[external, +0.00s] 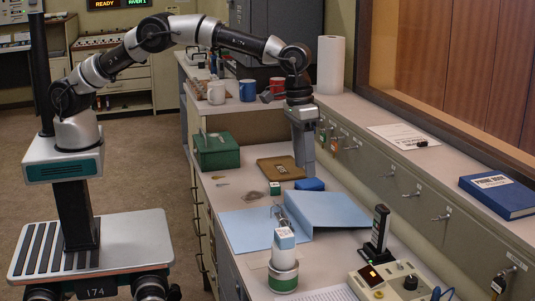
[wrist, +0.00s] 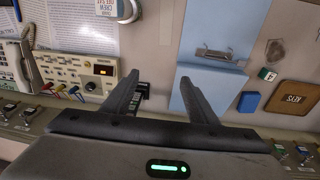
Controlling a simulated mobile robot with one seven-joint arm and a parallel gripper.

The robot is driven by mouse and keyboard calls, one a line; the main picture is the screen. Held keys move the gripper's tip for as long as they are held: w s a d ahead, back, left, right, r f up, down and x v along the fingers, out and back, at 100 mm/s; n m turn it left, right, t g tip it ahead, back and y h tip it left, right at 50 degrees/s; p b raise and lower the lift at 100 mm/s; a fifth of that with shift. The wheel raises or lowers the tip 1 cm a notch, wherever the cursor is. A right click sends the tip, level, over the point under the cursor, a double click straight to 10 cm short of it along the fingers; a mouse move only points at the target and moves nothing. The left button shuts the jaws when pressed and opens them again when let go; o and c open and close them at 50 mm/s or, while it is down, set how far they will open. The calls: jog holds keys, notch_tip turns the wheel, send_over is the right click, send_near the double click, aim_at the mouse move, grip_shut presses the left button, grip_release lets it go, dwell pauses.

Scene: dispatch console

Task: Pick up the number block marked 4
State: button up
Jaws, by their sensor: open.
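My gripper (external: 305,168) hangs over the far part of the counter, pointing down. In the wrist view its two fingers (wrist: 159,82) stand apart with nothing between them. A small white and green block (external: 275,188) sits on the counter near the brown board; it also shows in the wrist view (wrist: 267,74), to the right of the fingers and apart from them. Its mark is too small to read surely. A white block-like piece with a blue-grey face (external: 284,238) stands on a white and green can nearer the front; I cannot read a 4 on it.
A blue folder (external: 325,210) lies mid-counter, with a blue box (external: 309,184) behind it. A green box (external: 216,151) and a brown board (external: 281,168) lie farther back. A radio handset (external: 376,235) and a console (external: 390,283) stand front right. A ledge with hooks runs along the right.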

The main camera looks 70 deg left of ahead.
jog(key=w+a+f+b, duration=0.2)
jog(key=w+a, duration=0.1)
jog(key=a, duration=0.6)
jog(key=m+t+b, duration=0.1)
jog(key=t+b, duration=0.3)
jog(key=b, duration=0.2)
send_over(273, 185)
jog(key=s, duration=0.1)
jog(key=f, duration=1.6)
jog(key=shift+s+a+f, duration=0.2)
jog(key=shift+f, duration=0.1)
jog(key=shift+s+a+f+b+x, duration=0.1)
jog(key=shift+s+b+x, duration=0.05)
jog(key=shift+x, duration=0.75)
jog(key=shift+s+a+f+b+x, duration=0.1)
jog(key=shift+s+b+x, duration=0.05)
jog(key=shift+x, duration=0.7)
jog(key=shift+s+b+x, duration=0.1)
jog(key=shift+b+x, duration=0.05)
jog(key=shift+x, duration=0.75)
jog(key=c, duration=1.1)
